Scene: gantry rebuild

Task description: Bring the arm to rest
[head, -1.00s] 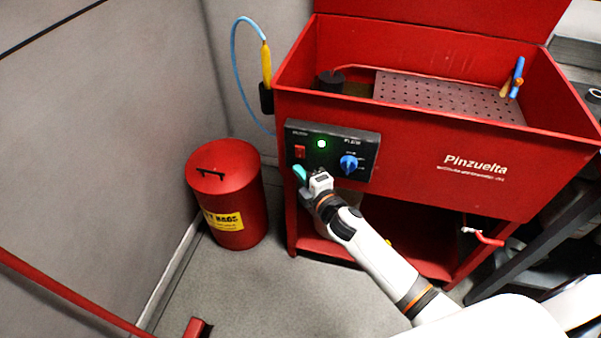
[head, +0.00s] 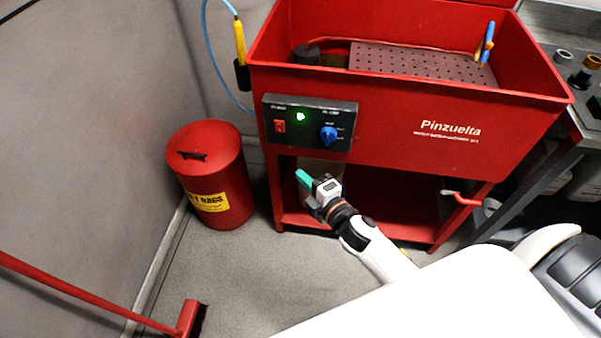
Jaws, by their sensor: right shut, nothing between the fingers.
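My right gripper (head: 304,184) shows in the head view with its teal fingertips together and nothing between them. It hangs in front of the red parts washer (head: 390,120), below the black control panel (head: 345,112), and looks apart from it. The panel carries a red switch (head: 279,126), a lit green lamp (head: 301,117) and a blue knob (head: 328,136). My white right arm reaches in from the lower right, and its body hides part of the floor. My left gripper is out of view.
A red lidded bin (head: 211,172) with a yellow label stands left of the washer. A red bar with a foot (head: 188,318) crosses the lower left. A dark metal bench (head: 535,170) stands at right. Grey floor (head: 235,275) is clear between bin and arm.

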